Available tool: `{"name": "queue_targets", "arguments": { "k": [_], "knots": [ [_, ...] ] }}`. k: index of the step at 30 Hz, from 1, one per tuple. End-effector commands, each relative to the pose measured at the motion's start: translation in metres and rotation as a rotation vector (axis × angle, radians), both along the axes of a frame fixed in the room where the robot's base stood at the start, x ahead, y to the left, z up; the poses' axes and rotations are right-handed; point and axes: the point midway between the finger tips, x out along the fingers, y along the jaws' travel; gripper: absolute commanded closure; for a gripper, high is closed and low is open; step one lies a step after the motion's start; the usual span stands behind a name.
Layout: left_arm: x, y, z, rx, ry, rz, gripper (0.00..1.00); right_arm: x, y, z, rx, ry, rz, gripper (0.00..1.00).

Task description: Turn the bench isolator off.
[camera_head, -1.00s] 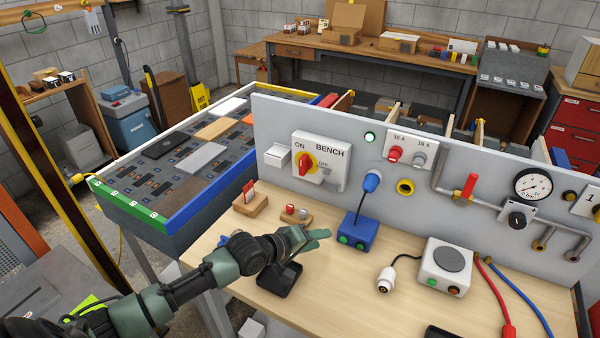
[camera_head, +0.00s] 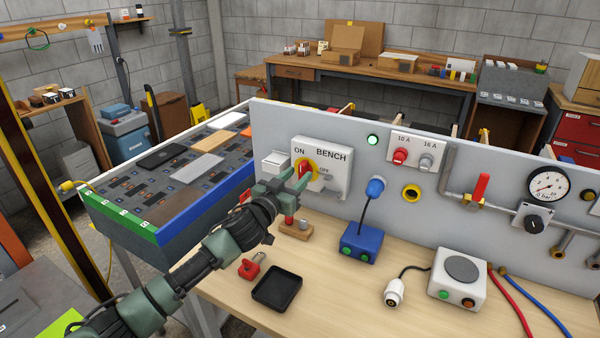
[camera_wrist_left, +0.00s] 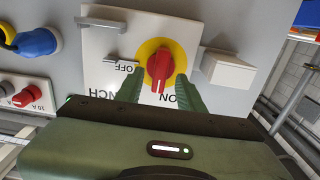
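The bench isolator (camera_head: 335,155) is a light panel marked BENCH, ON and OFF, with a red knob on a yellow disc. In the left wrist view the red knob (camera_wrist_left: 160,64) has its handle pointing toward the ON mark, and OFF lies to its left. My left gripper (camera_head: 299,178) is at the knob, partly covering it in the head view. In the wrist view its two green fingers (camera_wrist_left: 162,92) are apart, one on each side of the knob handle, with gaps visible. Contact cannot be made out. My right gripper is not in view.
A green lamp (camera_head: 373,140) glows on the wall panel. A white box (camera_wrist_left: 228,70) sits beside the isolator. On the bench are a red padlock (camera_head: 250,268), a black tray (camera_head: 277,288), a blue box (camera_head: 360,243) and a white box with a round plate (camera_head: 459,275).

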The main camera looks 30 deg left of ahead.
Motion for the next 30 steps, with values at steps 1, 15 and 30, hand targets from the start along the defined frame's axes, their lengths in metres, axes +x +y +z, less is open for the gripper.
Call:
{"name": "queue_targets", "arguments": {
  "k": [1, 15, 30],
  "knots": [
    [0.007, 0.0, 0.002, -0.001, -0.001, 0.002, 0.62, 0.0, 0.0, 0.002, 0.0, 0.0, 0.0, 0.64],
    [0.02, -0.001, -0.001, -0.002, 0.002, 0.0, 0.62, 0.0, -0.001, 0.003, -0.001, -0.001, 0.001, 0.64],
    [0.02, -0.001, -0.001, 0.024, 0.001, 0.0, 1.0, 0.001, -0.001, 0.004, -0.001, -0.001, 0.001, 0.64]
  ]
}}
